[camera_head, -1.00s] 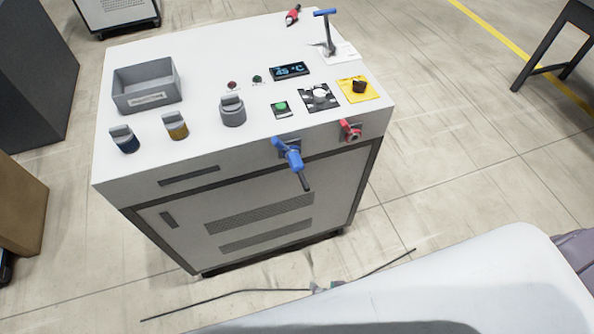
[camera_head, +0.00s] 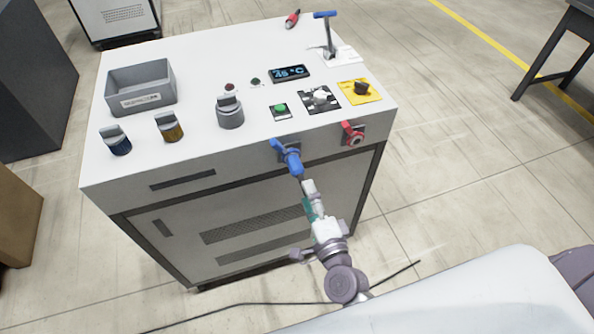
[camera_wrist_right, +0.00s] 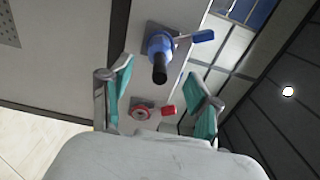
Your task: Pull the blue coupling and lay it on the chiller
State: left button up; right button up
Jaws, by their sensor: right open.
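The blue coupling (camera_head: 289,158) is on the upper front edge of the white chiller (camera_head: 215,55), tilted downward. The right wrist view shows its blue body (camera_wrist_right: 160,45), its blue lever and its dark lower end. My right gripper (camera_head: 309,198) is just below and in front of it. In the right wrist view the gripper (camera_wrist_right: 160,78) is open, its teal pads apart, with the dark end showing between and beyond the fingertips. I cannot tell whether they touch. In the head view the gripper hides the dark end. My left gripper is not in view.
A red coupling (camera_head: 352,137) sits close to the right of the blue one. The chiller top holds a grey bin (camera_head: 140,88), several capped fittings and knobs, a blue-handled lever (camera_head: 328,35) and a red-handled tool (camera_head: 292,18). The top's middle left is bare.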

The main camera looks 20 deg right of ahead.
aim_at(299, 174)
jog(key=shift+w, duration=0.15)
jog(key=w, duration=0.7)
jog(key=shift+w+a, duration=0.1)
jog(key=shift+a, duration=0.05)
jog(key=shift+w+r, duration=0.15)
jog(key=shift+r, duration=0.4)
jog(key=shift+w+r, duration=0.1)
jog(key=shift+r, duration=0.1)
dwell(0.5)
grip_shut()
dwell(0.4)
jog(key=shift+s+f+p, duration=0.4)
jog(key=shift+s+f, duration=0.05)
jog(key=shift+s+f, duration=0.15)
jog(key=shift+s, duration=0.1)
jog(key=shift+s+f, duration=0.1)
jog(key=shift+s, duration=1.75)
